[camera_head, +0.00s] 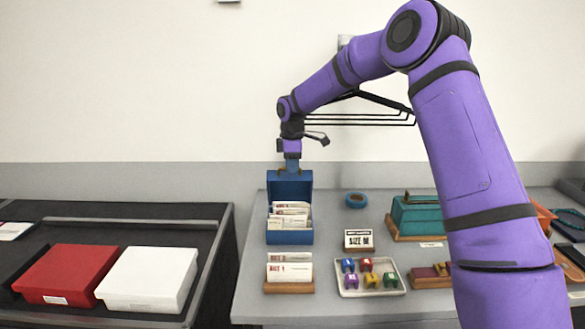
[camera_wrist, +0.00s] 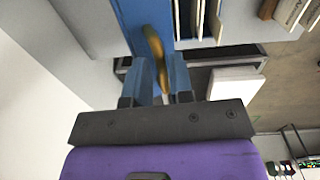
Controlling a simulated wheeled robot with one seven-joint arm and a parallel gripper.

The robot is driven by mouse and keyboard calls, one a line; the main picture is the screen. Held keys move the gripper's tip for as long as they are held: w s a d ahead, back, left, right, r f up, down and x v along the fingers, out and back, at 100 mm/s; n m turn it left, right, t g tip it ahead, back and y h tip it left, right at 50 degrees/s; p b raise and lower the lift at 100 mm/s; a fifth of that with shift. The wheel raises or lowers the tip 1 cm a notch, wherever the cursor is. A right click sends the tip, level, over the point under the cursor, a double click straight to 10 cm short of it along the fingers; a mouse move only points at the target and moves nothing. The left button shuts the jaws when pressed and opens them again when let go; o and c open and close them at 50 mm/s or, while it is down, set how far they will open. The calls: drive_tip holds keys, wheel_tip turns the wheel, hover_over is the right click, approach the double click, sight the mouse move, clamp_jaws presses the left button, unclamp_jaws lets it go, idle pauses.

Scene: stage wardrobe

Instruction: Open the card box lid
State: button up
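The blue card box (camera_head: 290,238) stands on the grey table with its lid (camera_head: 290,187) raised to about upright at the back. White cards (camera_head: 290,213) show inside the open box. My gripper (camera_head: 291,170) is at the top edge of the raised lid. In the wrist view, the blue fingers (camera_wrist: 162,75) lie on both sides of a brass handle (camera_wrist: 153,45) and appear closed on it. The blue lid also shows there (camera_wrist: 140,15). The exact finger contact is partly hidden.
A card holder (camera_head: 289,287) and a tray of coloured blocks (camera_head: 372,292) stand in front. A SIZE M sign (camera_head: 358,240), blue ring (camera_head: 356,200) and teal box (camera_head: 415,217) are to the right. Red (camera_head: 66,273) and white boxes (camera_head: 148,278) lie left. Black hangers (camera_head: 370,121) hang behind my arm.

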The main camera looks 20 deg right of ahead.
wheel_tip(320, 180, up, 10)
drive_tip(key=shift+s, duration=0.2)
